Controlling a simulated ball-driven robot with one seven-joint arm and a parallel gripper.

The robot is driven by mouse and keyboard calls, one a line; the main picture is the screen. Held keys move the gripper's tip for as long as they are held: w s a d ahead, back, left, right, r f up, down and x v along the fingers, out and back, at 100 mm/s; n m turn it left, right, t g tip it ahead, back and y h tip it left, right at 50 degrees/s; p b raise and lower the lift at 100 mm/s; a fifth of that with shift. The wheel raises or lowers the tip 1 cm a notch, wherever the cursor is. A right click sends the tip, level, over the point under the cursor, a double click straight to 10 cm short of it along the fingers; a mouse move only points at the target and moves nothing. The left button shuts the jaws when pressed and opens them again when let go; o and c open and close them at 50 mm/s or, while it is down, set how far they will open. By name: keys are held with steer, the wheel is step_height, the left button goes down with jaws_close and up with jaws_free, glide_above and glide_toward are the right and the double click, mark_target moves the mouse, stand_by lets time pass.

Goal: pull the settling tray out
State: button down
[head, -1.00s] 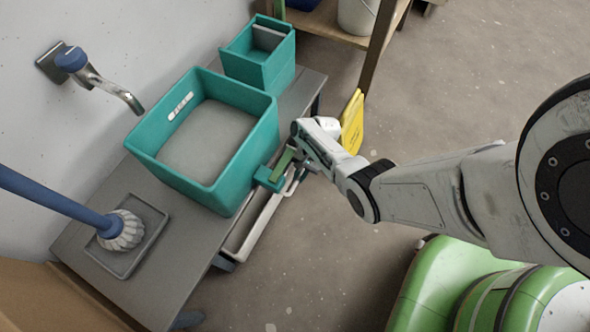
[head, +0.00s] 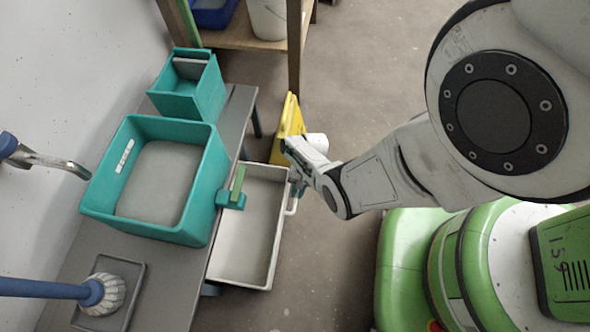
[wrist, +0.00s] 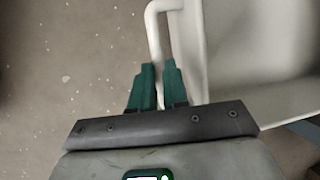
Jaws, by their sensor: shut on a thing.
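The settling tray (head: 246,225) is a long white open tray, sticking well out from under the front edge of the bench on its right side. Its inside looks empty. Its handle (head: 292,206) is a white bar along its outer side. My gripper (head: 296,186) is at this handle, partly hidden behind my own wrist. In the wrist view the dark green fingers (wrist: 159,82) are shut on the handle (wrist: 154,38), with the tray (wrist: 245,50) to their right.
A teal basin (head: 155,185) with grey contents stands on the grey bench (head: 90,255), its teal tap (head: 231,198) over the tray. A smaller teal bucket (head: 188,90) is behind. A yellow floor sign (head: 288,130) stands close to my gripper.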

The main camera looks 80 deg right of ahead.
steer(key=c, duration=1.1)
jaws_free()
steer(key=p+v, duration=0.5)
steer(key=v, duration=0.5)
steer(key=shift+s+d+r+p, duration=0.1)
steer(key=shift+d+r+p, duration=0.1)
steer(key=shift+r+p, duration=0.2)
steer(key=shift+f, duration=0.1)
